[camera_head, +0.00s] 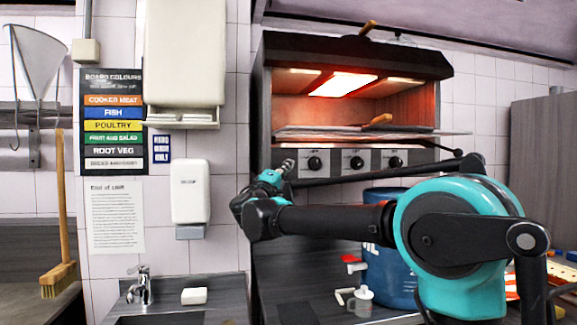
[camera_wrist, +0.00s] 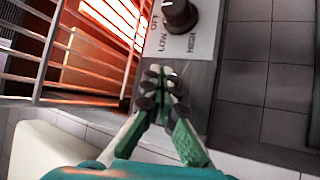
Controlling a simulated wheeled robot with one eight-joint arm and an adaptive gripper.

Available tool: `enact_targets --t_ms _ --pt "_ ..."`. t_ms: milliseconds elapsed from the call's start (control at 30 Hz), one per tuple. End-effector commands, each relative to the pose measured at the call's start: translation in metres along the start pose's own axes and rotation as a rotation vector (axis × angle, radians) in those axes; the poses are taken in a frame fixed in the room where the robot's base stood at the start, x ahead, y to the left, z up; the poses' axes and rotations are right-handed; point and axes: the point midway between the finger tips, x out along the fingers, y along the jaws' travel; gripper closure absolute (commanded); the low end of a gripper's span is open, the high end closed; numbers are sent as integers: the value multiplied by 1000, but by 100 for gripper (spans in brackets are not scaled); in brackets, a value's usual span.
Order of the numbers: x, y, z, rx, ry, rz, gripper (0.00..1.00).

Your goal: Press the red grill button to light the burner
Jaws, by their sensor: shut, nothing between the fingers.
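The grill (camera_head: 262,105) is a dark wall-mounted unit with a glowing element inside, above a grey control panel (camera_head: 335,160) with several black knobs. In the wrist view one black knob (camera_wrist: 180,14) shows beside the words OFF, LOW and HIGH on the panel (camera_wrist: 205,45). My gripper (camera_head: 287,164) is at the left end of that panel in the head view. In the wrist view its fingertips (camera_wrist: 162,85) are together, empty, and over the panel near the knob. Whether they touch the panel I cannot tell. I cannot make out a red button; the fingers may cover it.
A wire rack (camera_wrist: 50,60) lies beside the fingers in the wrist view. A blue drum (camera_head: 385,270) and a white bottle (camera_head: 363,300) stand on the counter below the grill. A white dispenser (camera_head: 190,192) hangs on the wall left of my gripper.

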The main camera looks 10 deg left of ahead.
Motion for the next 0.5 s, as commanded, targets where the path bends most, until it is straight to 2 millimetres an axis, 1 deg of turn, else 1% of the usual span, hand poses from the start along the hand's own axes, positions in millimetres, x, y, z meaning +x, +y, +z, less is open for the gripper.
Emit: enact_targets --t_ms 300,500 --pt "0 0 0 0 1 0 100" --pt "-4 3 3 0 0 0 100"
